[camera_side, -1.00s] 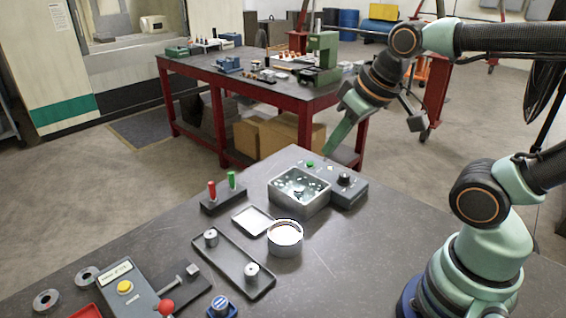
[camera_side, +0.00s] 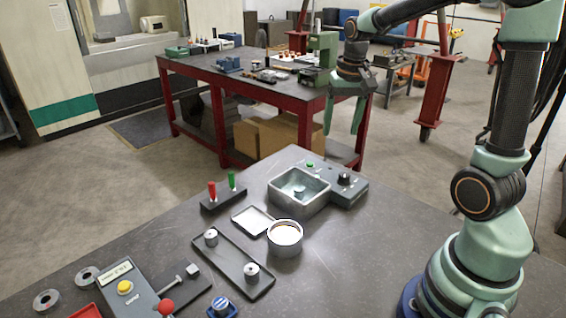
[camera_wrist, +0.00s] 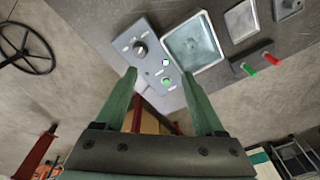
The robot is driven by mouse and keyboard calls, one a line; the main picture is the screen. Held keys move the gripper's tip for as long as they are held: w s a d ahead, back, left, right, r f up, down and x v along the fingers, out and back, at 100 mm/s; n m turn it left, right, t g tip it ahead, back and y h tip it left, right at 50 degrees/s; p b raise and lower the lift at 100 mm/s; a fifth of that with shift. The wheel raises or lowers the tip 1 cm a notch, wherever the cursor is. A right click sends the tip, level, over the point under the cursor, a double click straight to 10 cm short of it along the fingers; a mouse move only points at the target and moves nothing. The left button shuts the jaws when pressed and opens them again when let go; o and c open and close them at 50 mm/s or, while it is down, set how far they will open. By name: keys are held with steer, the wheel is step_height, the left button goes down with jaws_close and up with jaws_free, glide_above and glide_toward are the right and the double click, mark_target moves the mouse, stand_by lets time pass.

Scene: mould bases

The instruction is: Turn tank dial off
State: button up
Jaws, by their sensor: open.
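The grey metal tank (camera_side: 277,205) stands near the far corner of the dark bench, with a grey control box (camera_side: 350,196) along its far right side. The black round dial (camera_side: 345,179) sits on the box top; it also shows in the wrist view (camera_wrist: 140,48). Its pointer is too small to read. A green button (camera_side: 310,165) is on the same box, also in the wrist view (camera_wrist: 166,83). The tank's liquid looks smooth, with a small part in it. My gripper (camera_side: 341,131) is open and empty, pointing down above and beyond the box, touching nothing.
A round pot (camera_side: 285,245), a small white tray (camera_side: 240,221), and a stand with red and green handles (camera_side: 222,200) are near the tank. A long tray (camera_side: 232,272) with two metal cylinders lies closer. Bench room right of the pot is clear.

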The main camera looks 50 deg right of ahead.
steer(key=m+g, duration=0.1)
steer(key=m, duration=0.1)
glide_above(345, 174)
step_height(345, 174, down, 4)
steer(key=shift+m+y, duration=0.3)
step_height(345, 174, down, 12)
steer(key=shift+f, duration=0.1)
jaws_close()
